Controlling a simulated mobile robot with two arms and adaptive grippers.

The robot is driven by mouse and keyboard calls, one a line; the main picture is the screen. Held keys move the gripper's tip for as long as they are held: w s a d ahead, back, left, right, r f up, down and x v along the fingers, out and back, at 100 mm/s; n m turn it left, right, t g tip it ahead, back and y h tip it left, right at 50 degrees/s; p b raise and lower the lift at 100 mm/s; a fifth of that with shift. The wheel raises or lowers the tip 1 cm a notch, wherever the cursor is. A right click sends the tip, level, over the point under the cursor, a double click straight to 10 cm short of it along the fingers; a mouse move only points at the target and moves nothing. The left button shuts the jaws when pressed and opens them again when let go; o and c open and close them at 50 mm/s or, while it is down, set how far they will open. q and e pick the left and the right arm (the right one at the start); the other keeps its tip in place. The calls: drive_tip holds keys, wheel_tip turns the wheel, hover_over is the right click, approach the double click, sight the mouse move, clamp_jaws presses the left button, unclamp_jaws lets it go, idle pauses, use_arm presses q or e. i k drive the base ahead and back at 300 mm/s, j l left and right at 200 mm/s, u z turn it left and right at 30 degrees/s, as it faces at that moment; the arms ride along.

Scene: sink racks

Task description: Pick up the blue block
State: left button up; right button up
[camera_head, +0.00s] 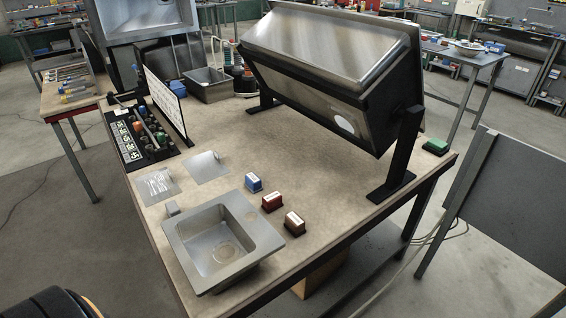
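The blue block (253,182) is small and has a white label on the side facing me. It sits on the worktop, just beyond the far right side of the small sink basin. It is apart from its neighbours and nothing covers it. Neither of my grippers can be made out in the head view. A dark rounded part, perhaps mine, shows at the bottom left edge, with no fingers visible.
A red block (272,201) and a brown block (294,223) stand in a row nearer me. The sink basin (182,240) is left of them. A large tilted steel sink (330,50) stands behind on black supports (398,165). The middle of the worktop (310,160) is clear.

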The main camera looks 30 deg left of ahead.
sight(253, 183)
drive_tip(key=u, duration=1.7)
